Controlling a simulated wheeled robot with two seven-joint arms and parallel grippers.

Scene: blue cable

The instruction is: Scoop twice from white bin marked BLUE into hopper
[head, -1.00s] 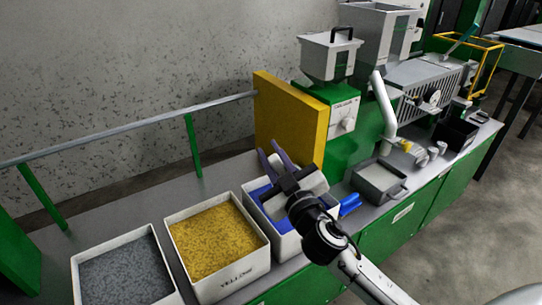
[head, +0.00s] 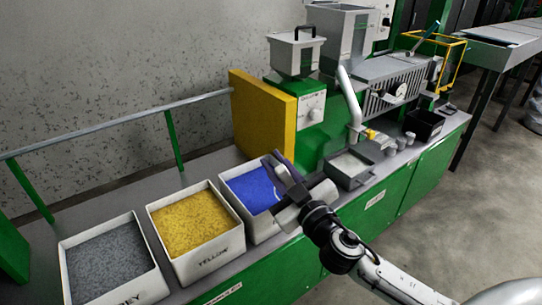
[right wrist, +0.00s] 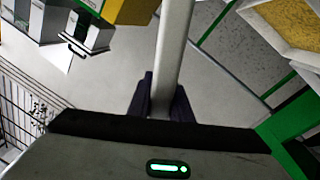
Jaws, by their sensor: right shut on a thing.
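The white bin (head: 263,230) full of blue pellets (head: 250,186) stands rightmost in the row of bins; its front marking is not readable. My right gripper (head: 272,162) is over the bin's right side, dark fingers pointing up and left. In the right wrist view its fingers (right wrist: 161,98) are shut on a pale grey bar (right wrist: 174,50), which looks like a scoop handle. The scoop's bowl is not clearly visible. A grey hopper box (head: 297,54) with a black handle sits on the green machine, and a larger grey hopper (head: 343,35) stands behind it. My left gripper is not in view.
A yellow bin (head: 197,235) and a grey bin (head: 112,270) stand to the left. A yellow panel (head: 262,115) rises behind the blue bin. A grey tray (head: 350,170) and white cups lie to its right. A rail (head: 120,118) runs along the back.

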